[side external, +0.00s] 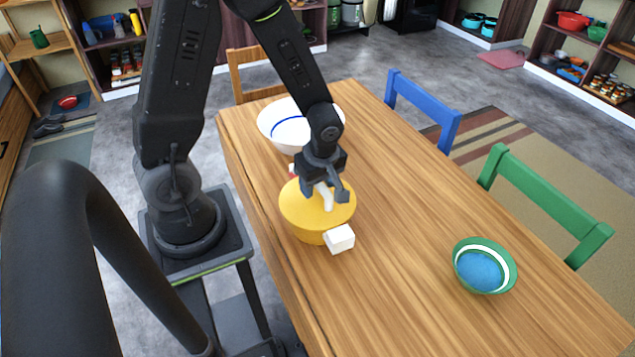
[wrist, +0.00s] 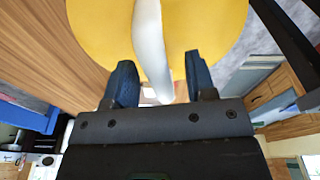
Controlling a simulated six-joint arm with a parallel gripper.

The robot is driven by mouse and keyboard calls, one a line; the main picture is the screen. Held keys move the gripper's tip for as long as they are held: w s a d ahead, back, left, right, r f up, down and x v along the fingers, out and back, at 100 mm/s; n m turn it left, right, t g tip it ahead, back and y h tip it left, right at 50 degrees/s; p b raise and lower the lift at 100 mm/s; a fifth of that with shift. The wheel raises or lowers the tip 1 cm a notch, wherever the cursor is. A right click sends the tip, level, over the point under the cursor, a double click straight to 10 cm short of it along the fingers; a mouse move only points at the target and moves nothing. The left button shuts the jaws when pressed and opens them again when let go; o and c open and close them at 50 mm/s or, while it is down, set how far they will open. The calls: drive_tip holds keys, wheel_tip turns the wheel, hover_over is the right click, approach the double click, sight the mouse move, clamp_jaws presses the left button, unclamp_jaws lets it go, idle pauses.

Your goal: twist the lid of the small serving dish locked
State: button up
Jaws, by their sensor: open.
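The small serving dish (side external: 309,234) is yellow and round, with white blocky side handles, and stands on the wooden table. Its yellow lid (side external: 290,208) sits on top and fills the upper part of the wrist view (wrist: 100,28). A white bar handle (side external: 326,196) runs across the lid; it also shows in the wrist view (wrist: 150,50). My gripper (side external: 325,188) is over the lid, pointing down. In the wrist view its two fingers (wrist: 160,82) are apart, one on each side of the white handle, with visible gaps. Whether the lid is locked cannot be told.
A white bowl with a blue line (side external: 285,128) stands behind the dish. A green bowl with a blue inside (side external: 484,267) is at the right of the table (side external: 400,215). The table between dish and green bowl is clear. Blue, green and wooden chairs stand around it.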

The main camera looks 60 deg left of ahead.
drive_tip(key=shift+f, duration=0.1)
drive_tip(key=shift+c, duration=0.4)
clamp_jaws()
drive_tip(key=shift+m, duration=1)
drive_tip(key=shift+o, duration=0.3)
unclamp_jaws()
wheel_tip(320, 180, up, 13)
drive_tip(key=d, duration=0.2)
drive_tip(key=s+d+r+m+t+h, duration=0.1)
drive_tip(key=s+d+r+m+t, duration=0.1)
drive_tip(key=r+m, duration=0.3)
drive_tip(key=s+d+r+m+t, duration=0.3)
drive_tip(key=s+r+m, duration=0.2)
drive_tip(key=m, duration=0.7)
drive_tip(key=shift+d+r+t+h, duration=0.3)
drive_tip(key=shift+r+t+h, duration=0.05)
drive_tip(key=shift+t+h, duration=0.05)
